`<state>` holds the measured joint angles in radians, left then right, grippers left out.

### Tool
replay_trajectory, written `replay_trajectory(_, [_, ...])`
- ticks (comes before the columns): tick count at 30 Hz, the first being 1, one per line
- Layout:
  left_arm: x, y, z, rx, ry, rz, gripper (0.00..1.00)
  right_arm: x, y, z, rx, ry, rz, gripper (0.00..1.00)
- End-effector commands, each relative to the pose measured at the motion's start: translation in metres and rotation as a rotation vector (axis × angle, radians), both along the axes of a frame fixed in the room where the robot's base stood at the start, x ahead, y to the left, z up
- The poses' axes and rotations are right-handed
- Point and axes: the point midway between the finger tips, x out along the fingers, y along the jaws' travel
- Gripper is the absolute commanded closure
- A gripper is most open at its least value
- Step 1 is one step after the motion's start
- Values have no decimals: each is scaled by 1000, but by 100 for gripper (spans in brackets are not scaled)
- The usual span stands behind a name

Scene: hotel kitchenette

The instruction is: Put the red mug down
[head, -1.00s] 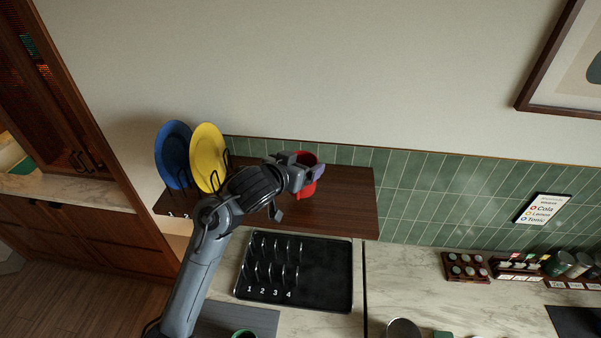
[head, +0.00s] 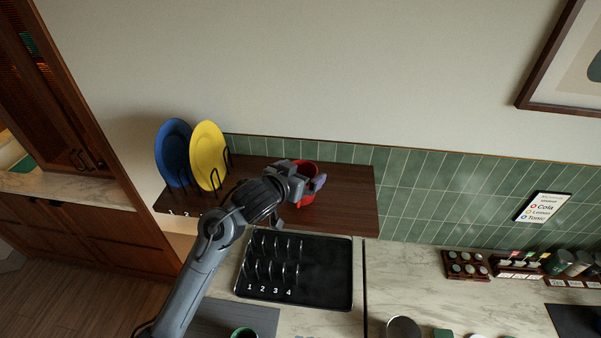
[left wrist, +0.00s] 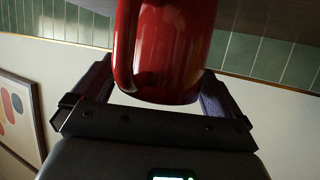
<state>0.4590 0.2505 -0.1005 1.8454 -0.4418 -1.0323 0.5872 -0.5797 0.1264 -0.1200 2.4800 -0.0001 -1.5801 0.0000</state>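The red mug (head: 308,199) is at the brown wall shelf (head: 345,205), right of the plates, and looks upright. My left gripper (head: 306,182) reaches over the shelf from the left with its fingers at the mug's two sides. In the left wrist view the mug (left wrist: 172,50) fills the space between the fingers (left wrist: 155,88), and the gripper looks shut on it. The mug's base is low, at about shelf level; whether it touches the shelf I cannot tell. The gripper hides part of the mug in the head view. My right gripper is not in view.
A blue plate (head: 172,150) and a yellow plate (head: 208,153) stand in racks on the shelf's left. A black tray (head: 325,270) with numbered slots lies on the counter below. The shelf's right end is clear. Green tiles and wall rise behind.

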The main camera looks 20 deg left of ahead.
Motion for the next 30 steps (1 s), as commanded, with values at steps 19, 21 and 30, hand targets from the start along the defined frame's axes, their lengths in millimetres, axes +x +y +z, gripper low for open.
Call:
replay_trajectory(19, [-67, 6, 36, -6, -1, -1, 0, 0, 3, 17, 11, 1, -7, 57])
replay_trajectory(21, [-78, 8, 40, -4, -1, -1, 0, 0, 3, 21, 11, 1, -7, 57])
replay_trajectory(30, [-107, 12, 50, -2, 1, 0, 0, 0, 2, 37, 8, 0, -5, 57])
